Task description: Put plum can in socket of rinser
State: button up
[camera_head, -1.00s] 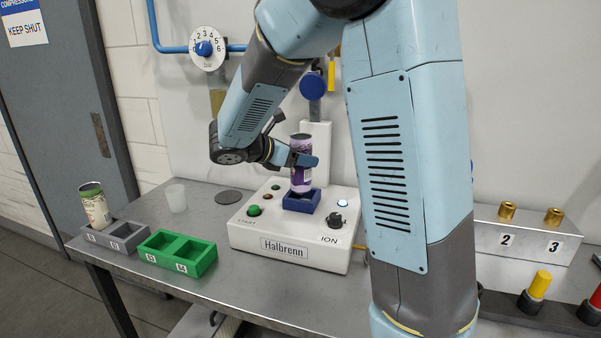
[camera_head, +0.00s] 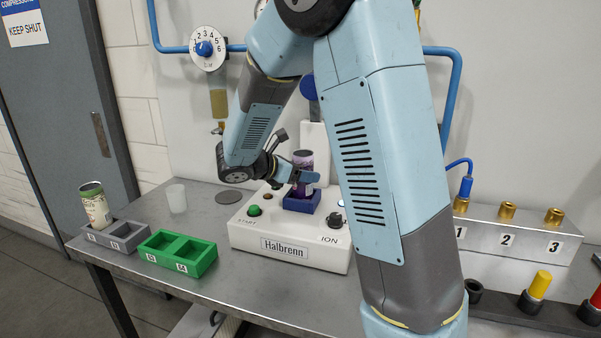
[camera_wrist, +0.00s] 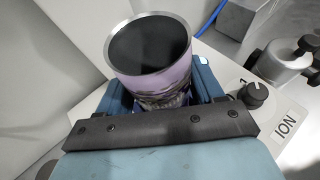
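The plum can (camera_head: 303,160), purple with an open dark top, stands upright in the blue socket (camera_head: 299,206) of the white rinser (camera_head: 325,258), its lower part hidden by the socket wall and my gripper. In the wrist view the can (camera_wrist: 155,75) shows its open rim, with blue parts on both sides of it. My gripper (camera_head: 301,177) is shut on the can, low down and just above the socket. Whether the can touches the socket floor is hidden.
A grey two-hole holder (camera_head: 122,244) with a pale green can (camera_head: 95,206) and an empty green holder (camera_head: 178,262) are at left. A translucent cup (camera_head: 176,198) and a dark disc (camera_head: 229,197) stand behind. The rinser has buttons and a knob (camera_head: 335,220).

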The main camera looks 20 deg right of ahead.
jog(key=o, duration=0.4)
jog(key=shift+r, duration=0.1)
jog(key=v, duration=1.1)
jog(key=s+d+r+m+g+y, duration=0.3)
jog(key=s+d+m+y, duration=0.3)
jog(key=s+d+m, duration=0.45)
jog(key=s+a+r+m+t+y, duration=0.1)
jog(key=s+m+t+y, duration=0.3)
jog(key=s+m, duration=0.7)
jog(key=shift+s+a+r+y, duration=0.25)
jog(key=shift+s+y, duration=1.15)
jog(key=shift+s, duration=0.4)
